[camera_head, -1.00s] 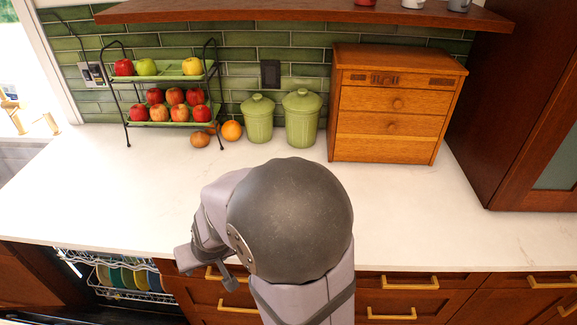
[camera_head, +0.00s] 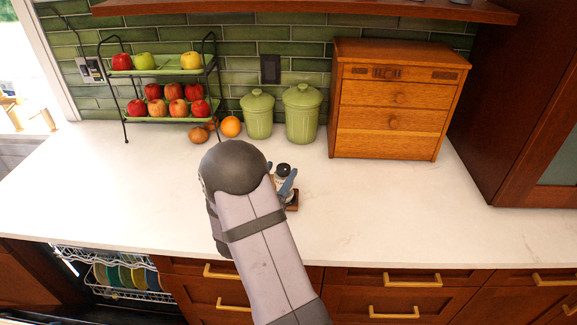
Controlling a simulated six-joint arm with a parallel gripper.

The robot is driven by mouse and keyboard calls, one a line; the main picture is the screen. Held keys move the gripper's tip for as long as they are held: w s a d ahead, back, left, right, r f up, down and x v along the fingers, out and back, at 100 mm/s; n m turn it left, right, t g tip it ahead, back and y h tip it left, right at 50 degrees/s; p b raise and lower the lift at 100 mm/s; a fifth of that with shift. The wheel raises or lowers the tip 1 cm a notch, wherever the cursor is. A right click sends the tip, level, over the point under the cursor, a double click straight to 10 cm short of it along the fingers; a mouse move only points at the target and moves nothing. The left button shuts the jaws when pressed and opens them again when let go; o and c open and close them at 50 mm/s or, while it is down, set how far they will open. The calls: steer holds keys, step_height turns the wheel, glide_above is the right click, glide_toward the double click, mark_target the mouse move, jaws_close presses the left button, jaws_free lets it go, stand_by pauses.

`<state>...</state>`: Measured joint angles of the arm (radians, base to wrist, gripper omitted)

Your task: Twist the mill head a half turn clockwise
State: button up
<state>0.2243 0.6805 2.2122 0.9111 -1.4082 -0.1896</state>
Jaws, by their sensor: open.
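The jaws are open, and I cannot tell whether a finger touches the mill. My arm hides the gripper's palm and the mill's left and lower parts.
Two green lidded canisters (camera_head: 302,116) stand behind the mill, beside an orange (camera_head: 231,127). A two-tier fruit rack (camera_head: 127,120) is at the back left. A wooden drawer box (camera_head: 398,105) is at the back right. The white counter (camera_head: 410,210) is clear to the right.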

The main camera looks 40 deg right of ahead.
mark_target(286, 164)
steer(key=shift+f, duration=0.4)
steer(key=shift+r, duration=0.1)
steer(key=shift+w+d+p, duration=0.15)
steer(key=shift+d+p, duration=0.15)
steer(key=shift+d, duration=0.15)
steer(key=shift+p+x, duration=1.2)
steer(key=shift+x, duration=1.95)
steer(key=shift+c, duration=0.6)
steer(key=c, duration=0.9)
